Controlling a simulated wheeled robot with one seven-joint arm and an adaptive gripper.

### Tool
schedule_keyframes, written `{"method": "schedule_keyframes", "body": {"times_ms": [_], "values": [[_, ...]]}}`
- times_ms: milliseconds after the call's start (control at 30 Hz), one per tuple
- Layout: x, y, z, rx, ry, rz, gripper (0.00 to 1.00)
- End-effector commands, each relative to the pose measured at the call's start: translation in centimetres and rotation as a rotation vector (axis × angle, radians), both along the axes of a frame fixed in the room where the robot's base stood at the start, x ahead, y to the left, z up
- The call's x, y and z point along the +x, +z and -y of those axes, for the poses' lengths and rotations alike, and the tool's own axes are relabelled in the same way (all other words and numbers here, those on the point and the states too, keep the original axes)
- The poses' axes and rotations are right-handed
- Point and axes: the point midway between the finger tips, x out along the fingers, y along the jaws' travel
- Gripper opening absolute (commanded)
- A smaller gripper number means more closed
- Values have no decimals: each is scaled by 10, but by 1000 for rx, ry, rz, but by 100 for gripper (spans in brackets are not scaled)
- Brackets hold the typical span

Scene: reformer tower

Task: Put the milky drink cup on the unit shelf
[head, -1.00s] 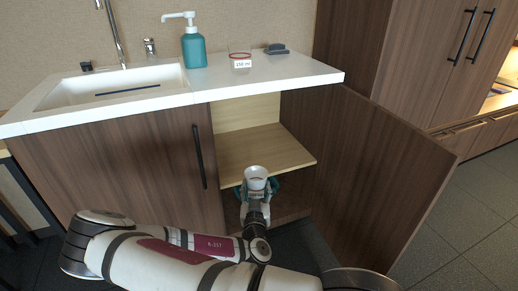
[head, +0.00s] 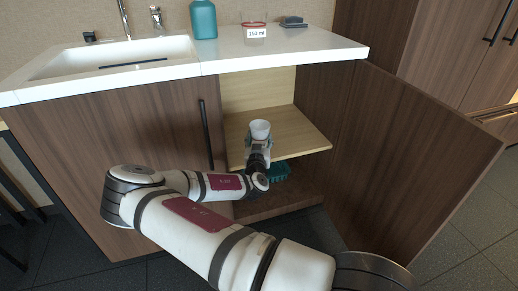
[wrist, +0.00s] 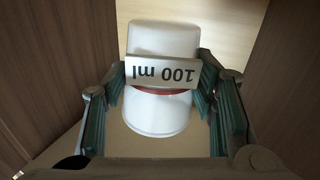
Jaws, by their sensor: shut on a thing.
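A white, milky-looking cup (head: 260,130) is upright in my gripper (head: 259,145), in front of the open cabinet. In the wrist view the cup (wrist: 163,40) has a "100 ml" label and a red line, and my gripper's dark green pads (wrist: 162,76) close on both its sides. The unit shelf (head: 296,128) is a pale wooden board inside the cabinet. In the head view the cup overlaps the shelf's top surface, towards its front left. I cannot tell whether the cup touches the shelf.
The open cabinet door (head: 415,160) stands at the right. Below the shelf is a teal ribbed thing (head: 277,172). On the white counter (head: 225,61) are a teal bottle (head: 203,20), a "150 ml" cup (head: 255,24) and a dark item (head: 293,22). The shelf's right part is bare.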

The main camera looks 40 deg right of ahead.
Motion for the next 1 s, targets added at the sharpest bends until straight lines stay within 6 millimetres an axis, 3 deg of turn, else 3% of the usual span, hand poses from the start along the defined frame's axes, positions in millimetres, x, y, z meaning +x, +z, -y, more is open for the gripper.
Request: {"method": "schedule_keyframes", "body": {"times_ms": [233, 500, 833, 867, 933, 1000], "values": [[14, -2, 6, -1, 1, 1, 0], [13, -36, 6, -2, 1, -1, 0], [14, -37, 6, 0, 0, 0, 0], [14, -37, 6, 0, 0, 0, 57], [13, -37, 6, 0, 0, 0, 72], [13, -37, 6, 0, 0, 0, 72]]}}
